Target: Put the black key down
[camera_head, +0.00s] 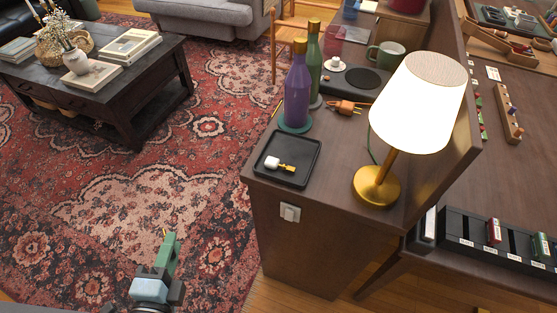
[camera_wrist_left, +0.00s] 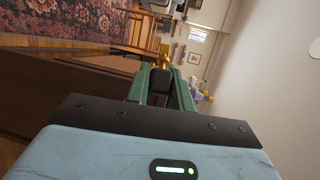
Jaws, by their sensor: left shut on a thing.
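My left gripper (camera_head: 169,243) is at the lower left of the head view, above the patterned rug and apart from the cabinet. In the left wrist view its two green fingers (camera_wrist_left: 160,88) are closed on the black key (camera_wrist_left: 160,80). The key's black head sits between the fingers and its gold part (camera_wrist_left: 163,56) points away from the gripper. In the head view only a small gold tip of the key shows. A black tray (camera_head: 300,176) lies on the cabinet's near left corner, with a white-headed gold key (camera_head: 279,164) in it. My right gripper is not in view.
On the cabinet top (camera_head: 330,190) stand a lit lamp (camera_head: 415,105), a purple bottle (camera_head: 297,90), a green bottle (camera_head: 314,60) and a green mug (camera_head: 386,54). An orange item (camera_head: 345,106) lies behind the tray. A dark coffee table (camera_head: 135,85) stands far left.

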